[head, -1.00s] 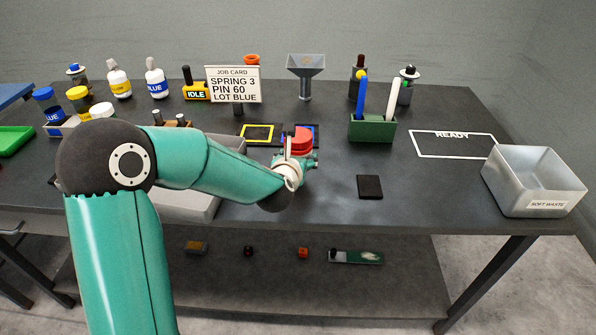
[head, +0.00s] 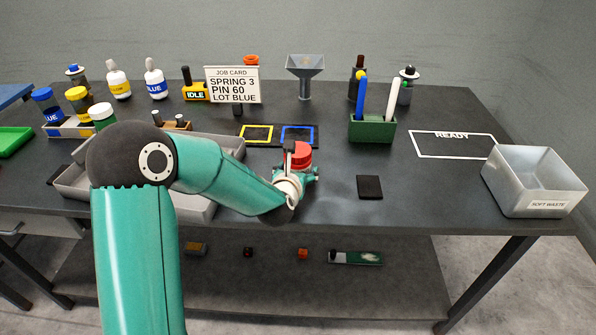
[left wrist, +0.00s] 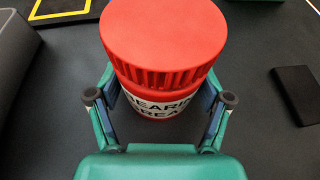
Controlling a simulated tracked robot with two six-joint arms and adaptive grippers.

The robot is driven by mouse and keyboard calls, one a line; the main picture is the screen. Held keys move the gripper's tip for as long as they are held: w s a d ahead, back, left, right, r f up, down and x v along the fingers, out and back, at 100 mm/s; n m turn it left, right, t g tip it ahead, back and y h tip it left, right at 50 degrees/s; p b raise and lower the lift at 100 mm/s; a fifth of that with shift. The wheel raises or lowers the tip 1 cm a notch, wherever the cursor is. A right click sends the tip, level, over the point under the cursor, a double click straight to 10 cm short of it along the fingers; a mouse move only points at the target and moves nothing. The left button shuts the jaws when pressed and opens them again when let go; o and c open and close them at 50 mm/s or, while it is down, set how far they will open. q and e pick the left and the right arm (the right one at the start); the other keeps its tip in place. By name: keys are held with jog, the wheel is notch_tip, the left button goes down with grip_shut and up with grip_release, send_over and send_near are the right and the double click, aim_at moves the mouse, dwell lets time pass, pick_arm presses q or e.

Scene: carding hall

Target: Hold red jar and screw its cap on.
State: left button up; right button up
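The red jar (head: 301,159) is at the middle of the bench, in front of the blue-outlined square. In the left wrist view, its wide ribbed red cap (left wrist: 165,42) sits on top, and part of a white label (left wrist: 160,105) shows below it. How tightly the cap is seated cannot be told. My left gripper (left wrist: 162,112) has its two fingers against opposite sides of the jar's body, below the cap; in the head view it (head: 301,178) is partly hidden by its wrist. Whether the jar touches the bench is unclear. My right gripper is not in view.
A dark square pad (head: 369,187) lies right of the jar. A green pen holder (head: 372,129), a READY outline (head: 452,145) and a soft waste bin (head: 535,180) are farther right. A grey tray (head: 232,144) lies behind my left arm. The bench between jar and pad is clear.

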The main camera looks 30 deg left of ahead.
pick_arm(q)
jog(key=shift+o, duration=0.8)
jog(key=b+v, duration=0.1)
jog(key=v, duration=1.1)
jog(key=shift+r, duration=0.1)
